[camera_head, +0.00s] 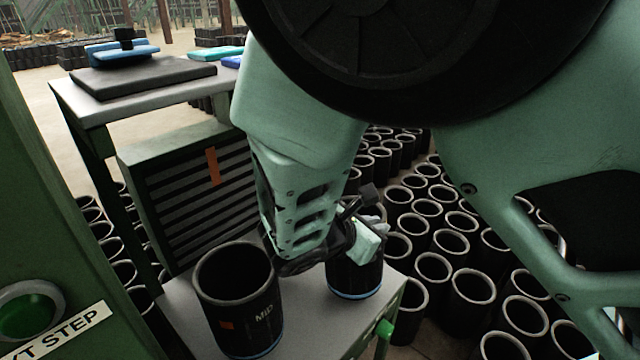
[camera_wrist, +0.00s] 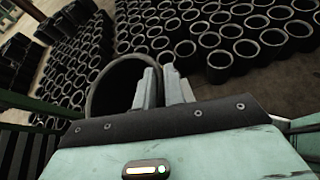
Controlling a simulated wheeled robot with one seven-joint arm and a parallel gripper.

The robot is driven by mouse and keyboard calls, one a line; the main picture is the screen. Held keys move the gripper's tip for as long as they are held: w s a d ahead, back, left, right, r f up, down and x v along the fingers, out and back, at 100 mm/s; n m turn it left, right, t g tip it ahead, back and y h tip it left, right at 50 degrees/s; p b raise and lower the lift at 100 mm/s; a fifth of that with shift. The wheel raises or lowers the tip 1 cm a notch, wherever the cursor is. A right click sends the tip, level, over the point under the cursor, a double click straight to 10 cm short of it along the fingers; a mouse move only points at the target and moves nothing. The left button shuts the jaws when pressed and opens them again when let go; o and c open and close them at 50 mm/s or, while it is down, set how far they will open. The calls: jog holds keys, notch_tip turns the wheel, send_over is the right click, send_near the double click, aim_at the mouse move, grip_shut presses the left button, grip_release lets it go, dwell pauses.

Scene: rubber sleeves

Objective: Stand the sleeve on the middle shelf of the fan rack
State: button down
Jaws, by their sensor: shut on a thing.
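A black sleeve with a blue band at its foot (camera_head: 355,282) is upright at the right part of a grey shelf top. My gripper (camera_head: 362,238) is at its rim, shut on its wall. In the wrist view my fingertips (camera_wrist: 163,82) are at the right side of the open black sleeve (camera_wrist: 108,92). I cannot tell whether its base touches the surface. A second black sleeve, marked MID with an orange patch (camera_head: 240,305), stands upright on the same grey surface (camera_head: 185,300), to the left and apart. My arm hides much of the area behind.
A slatted green-grey unit with an orange strip (camera_head: 212,168) stands behind. A table with a black pad (camera_head: 143,75) is at the back left. Many black sleeves (camera_head: 433,268) crowd the floor at right. A green post with a button (camera_head: 30,308) is at the left edge.

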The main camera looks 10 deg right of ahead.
notch_tip(320, 180, down, 2)
jog(key=shift+f, duration=0.2)
jog(key=shift+s+f, duration=0.1)
jog(key=shift+f, duration=0.45)
jog(key=c, duration=1.5)
grip_release()
jog(key=shift+f, duration=0.1)
jog(key=b+v, duration=0.2)
jog(key=v, duration=1)
jog(key=shift+s+d+r+m+g+y, duration=0.55)
jog(key=shift+s+m+g+y, duration=0.6)
jog(key=shift+s+m+y, duration=1.15)
jog(key=shift+s+d+r+m+g+y, duration=0.3)
jog(key=shift+s+d+m+g+y, duration=0.75)
jog(key=shift+s+m, duration=1.8)
jog(key=shift+s+d+r+m+g+y, duration=0.35)
jog(key=shift+s+m+g+y, duration=0.85)
jog(key=shift+s+m+y, duration=1.4)
